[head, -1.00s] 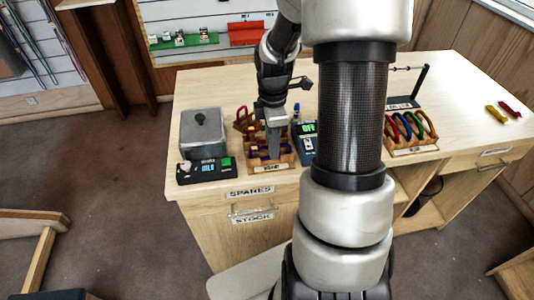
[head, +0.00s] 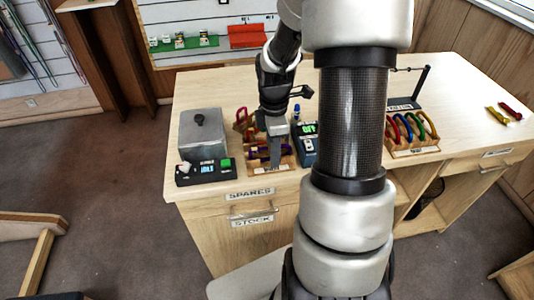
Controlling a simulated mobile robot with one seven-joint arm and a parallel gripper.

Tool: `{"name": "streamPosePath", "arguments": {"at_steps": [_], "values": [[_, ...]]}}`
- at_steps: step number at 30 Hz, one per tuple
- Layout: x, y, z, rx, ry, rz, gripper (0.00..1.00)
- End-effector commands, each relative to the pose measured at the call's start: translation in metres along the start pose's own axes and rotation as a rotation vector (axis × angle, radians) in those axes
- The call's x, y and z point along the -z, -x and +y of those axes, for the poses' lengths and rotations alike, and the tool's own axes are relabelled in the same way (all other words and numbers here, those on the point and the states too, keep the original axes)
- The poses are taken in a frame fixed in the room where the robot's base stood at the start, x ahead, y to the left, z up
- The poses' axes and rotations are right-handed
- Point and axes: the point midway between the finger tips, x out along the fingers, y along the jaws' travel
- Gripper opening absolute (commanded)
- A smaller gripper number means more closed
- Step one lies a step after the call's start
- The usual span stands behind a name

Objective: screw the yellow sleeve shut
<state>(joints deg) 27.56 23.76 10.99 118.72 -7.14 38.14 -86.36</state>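My gripper (head: 276,152) points down over a small wooden rack (head: 288,165) near the front edge of the workbench. The rack holds a purple carabiner (head: 257,154), partly hidden behind my gripper. A small yellow-orange patch shows beside the purple at the left of the fingers; it is too small to tell whether it is the yellow sleeve or how far it is screwed. My fingers are seen edge-on, so their opening and any contact do not show.
A grey lidded box (head: 202,130) and a black device with a green button (head: 207,172) stand left of the rack. A rack of coloured carabiners (head: 412,132) stands farther right.

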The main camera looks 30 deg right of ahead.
Motion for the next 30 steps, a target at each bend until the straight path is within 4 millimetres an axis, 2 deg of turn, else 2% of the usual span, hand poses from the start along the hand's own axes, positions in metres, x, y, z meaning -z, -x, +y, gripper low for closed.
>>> {"name": "streamPosePath", "arguments": {"at_steps": [14,30], "values": [[0.000,0.001,-0.007,0.000,0.000,0.000,0.34],[0.000,0.019,-0.007,0.001,0.000,0.000,0.34]]}}
